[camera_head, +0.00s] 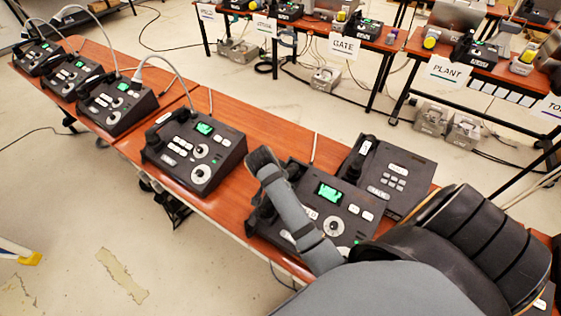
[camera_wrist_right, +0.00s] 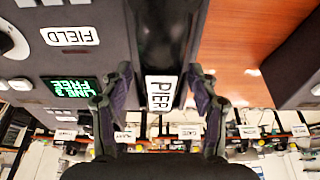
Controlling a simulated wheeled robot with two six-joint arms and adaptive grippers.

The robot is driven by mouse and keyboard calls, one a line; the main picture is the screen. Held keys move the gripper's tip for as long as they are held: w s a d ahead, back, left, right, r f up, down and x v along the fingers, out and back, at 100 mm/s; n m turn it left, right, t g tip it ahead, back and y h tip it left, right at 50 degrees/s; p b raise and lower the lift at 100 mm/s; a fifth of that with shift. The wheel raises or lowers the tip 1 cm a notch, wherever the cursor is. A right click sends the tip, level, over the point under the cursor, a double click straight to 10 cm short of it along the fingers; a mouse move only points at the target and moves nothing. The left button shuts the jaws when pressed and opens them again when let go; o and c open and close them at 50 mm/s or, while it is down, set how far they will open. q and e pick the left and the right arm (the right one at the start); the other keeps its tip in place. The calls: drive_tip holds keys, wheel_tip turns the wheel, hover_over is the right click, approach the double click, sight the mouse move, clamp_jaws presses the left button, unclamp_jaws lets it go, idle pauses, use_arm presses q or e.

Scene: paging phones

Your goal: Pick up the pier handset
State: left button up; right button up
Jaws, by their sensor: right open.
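The pier handset (camera_wrist_right: 165,35) is a black handset with a white PIER label, seen close up in the right wrist view. It lies along the side of a dark desk phone with a green-lit screen (camera_wrist_right: 70,87). My right gripper (camera_wrist_right: 160,85) is open, with one finger on each side of the labelled part of the handset. I cannot tell whether the fingers touch it. My left gripper is not in view.
Other dark phones stand along the wooden table, one (camera_head: 195,150) to the left and one (camera_head: 390,180) to the right. Cables rise behind them. Bare wood (camera_wrist_right: 240,40) shows beside the handset. Tables with signs such as GATE (camera_head: 344,47) and PLANT (camera_head: 450,71) stand beyond.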

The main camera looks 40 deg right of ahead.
drive_tip(key=shift+w, duration=0.1)
clamp_jaws()
idle(0.3)
